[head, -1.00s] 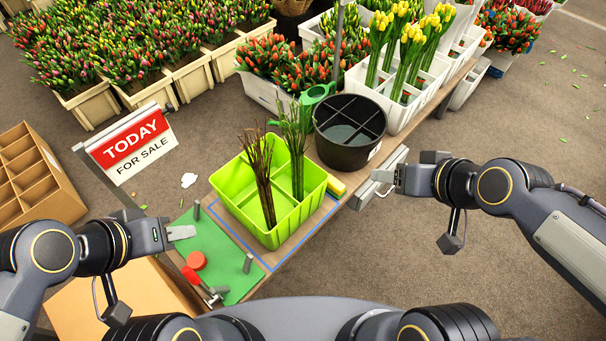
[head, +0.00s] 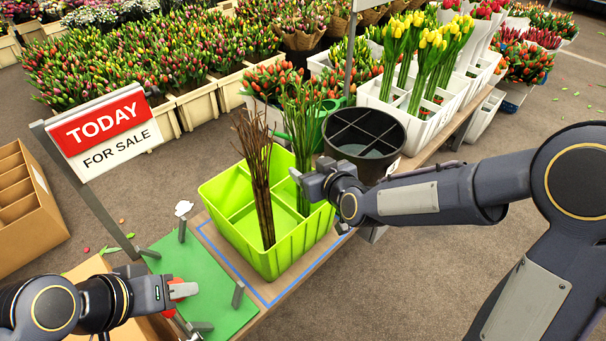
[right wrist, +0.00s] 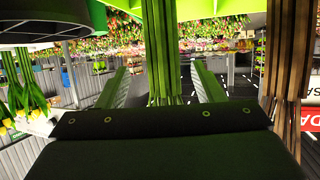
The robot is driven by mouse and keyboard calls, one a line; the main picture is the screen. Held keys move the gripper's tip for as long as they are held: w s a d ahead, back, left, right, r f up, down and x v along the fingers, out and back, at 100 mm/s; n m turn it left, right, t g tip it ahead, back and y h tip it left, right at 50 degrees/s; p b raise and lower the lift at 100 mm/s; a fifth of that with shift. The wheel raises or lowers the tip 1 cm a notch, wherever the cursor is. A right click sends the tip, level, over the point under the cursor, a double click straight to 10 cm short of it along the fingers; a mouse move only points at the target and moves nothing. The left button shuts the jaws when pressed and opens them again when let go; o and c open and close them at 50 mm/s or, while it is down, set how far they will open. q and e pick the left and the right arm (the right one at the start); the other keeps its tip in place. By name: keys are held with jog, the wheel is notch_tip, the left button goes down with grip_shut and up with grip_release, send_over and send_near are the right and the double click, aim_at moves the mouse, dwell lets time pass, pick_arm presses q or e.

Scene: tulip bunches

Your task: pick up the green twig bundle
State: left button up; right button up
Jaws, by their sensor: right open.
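The green twig bundle (head: 303,125) stands upright in a compartment of the lime-green crate (head: 285,258). The brown twig bundle (head: 260,185) stands in the same crate, to its left. My right gripper (head: 303,180) is open at the green bundle's lower stems, above the crate's right part. In the right wrist view the green stems (right wrist: 161,50) pass between its two spread fingers (right wrist: 160,88), and the brown stems show outside them at the right. My left gripper (head: 178,290) is over the green mat by a red object; its jaw gap cannot be made out.
A black divided bucket (head: 363,137) stands close behind my right gripper. A green watering can (head: 327,112) is partly hidden behind the green twigs. A TODAY FOR SALE sign (head: 105,130) stands left of the crate. White crates of yellow tulips (head: 430,100) stand farther back.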

jog(key=x, duration=0.4)
jog(key=shift+s+a+f+b, duration=0.1)
jog(key=shift+f+b, duration=0.05)
jog(key=shift+b, duration=0.15)
jog(key=c, duration=1.2)
notch_tip(320, 180, up, 15)
jog(key=p, duration=0.6)
jog(key=shift+f, duration=0.15)
notch_tip(320, 180, up, 13)
jog(key=p, duration=0.8)
send_over(307, 168)
jog(key=w+a, duration=0.1)
jog(key=w, duration=0.1)
jog(key=shift+r, duration=0.25)
jog(key=shift+f, duration=0.1)
